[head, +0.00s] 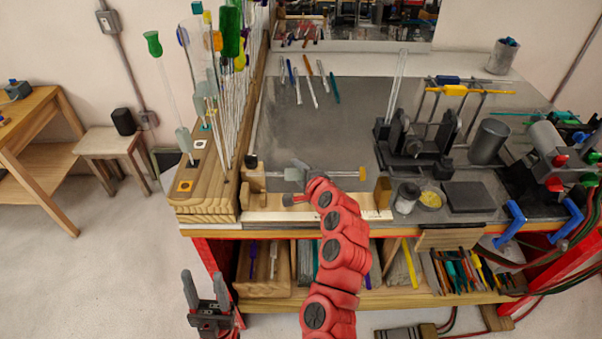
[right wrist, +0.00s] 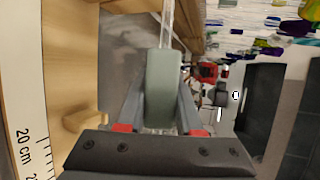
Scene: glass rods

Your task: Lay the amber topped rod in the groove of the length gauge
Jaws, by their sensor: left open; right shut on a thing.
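The amber topped rod is a clear thin rod (head: 335,174) with an amber end (head: 362,173) at the right and a grey-green collar (head: 293,174) at the left. It lies about level. My right gripper (head: 300,190) is shut on the collar, which also shows between its fingers in the right wrist view (right wrist: 163,90). The length gauge (head: 330,215) is a pale wooden board with a scale and upright wooden blocks at its left and right. The rod appears over or just behind it; I cannot tell whether it touches the groove. My left gripper (head: 207,292) is open and empty, low before the bench.
A wooden rack (head: 205,205) with several tall rods stands left of the gauge. Several short rods lie on the grey mat (head: 350,115) behind. A black stand (head: 415,140), a jar (head: 406,197) and a yellow-filled dish (head: 431,199) are to the right.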

